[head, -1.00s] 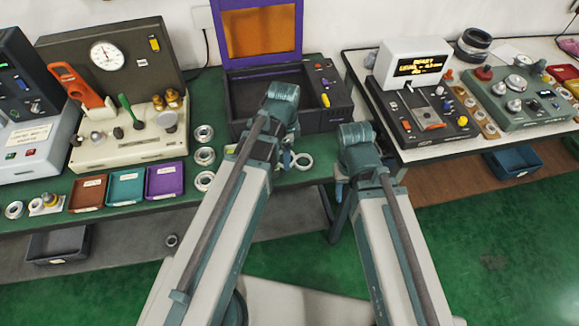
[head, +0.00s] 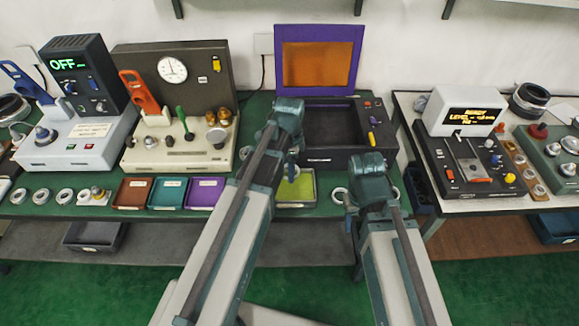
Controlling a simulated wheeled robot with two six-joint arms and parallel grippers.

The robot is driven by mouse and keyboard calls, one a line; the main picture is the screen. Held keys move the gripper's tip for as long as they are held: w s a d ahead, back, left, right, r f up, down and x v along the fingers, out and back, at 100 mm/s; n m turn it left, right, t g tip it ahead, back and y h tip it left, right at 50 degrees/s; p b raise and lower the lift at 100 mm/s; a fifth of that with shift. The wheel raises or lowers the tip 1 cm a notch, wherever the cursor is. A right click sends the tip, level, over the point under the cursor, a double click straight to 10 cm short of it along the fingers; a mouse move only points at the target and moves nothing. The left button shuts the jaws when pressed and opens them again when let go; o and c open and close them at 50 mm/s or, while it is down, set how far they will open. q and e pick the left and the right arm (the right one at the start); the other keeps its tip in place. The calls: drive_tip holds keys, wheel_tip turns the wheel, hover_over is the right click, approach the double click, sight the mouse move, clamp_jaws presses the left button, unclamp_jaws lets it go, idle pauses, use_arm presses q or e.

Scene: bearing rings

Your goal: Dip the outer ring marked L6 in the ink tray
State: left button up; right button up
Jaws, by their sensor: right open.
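Several pale metal rings lie on the green table; two of them (head: 41,196) (head: 65,196) are at the far left. Another ring (head: 340,195) lies beside my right wrist, which partly hides it. No L6 marking is readable on any ring. A shallow tray with a yellow-green inside (head: 296,190) sits in front of the purple-lidded box; I cannot tell if it is the ink tray. My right gripper (head: 350,220) is open, low at the table's front edge, mostly hidden by its wrist. My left gripper (head: 291,172) is above the yellow-green tray, largely hidden by its arm.
Brown (head: 132,194), teal (head: 167,194) and purple (head: 206,194) trays line the table front. The purple-lidded box (head: 320,132) stands open behind my arms. A cream gauge machine (head: 180,150) is left, and a second table with a display device (head: 470,155) is right.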

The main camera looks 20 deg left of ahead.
sight(290, 192)
use_arm(q)
drive_tip(key=shift+f+b, duration=1.75)
drive_tip(key=shift+f, duration=0.25)
drive_tip(key=shift+f+b, duration=2.95)
drive_tip(key=shift+r, duration=0.1)
idle(0.9)
drive_tip(key=shift+r+p, duration=4.2)
drive_tip(key=shift+p, duration=0.15)
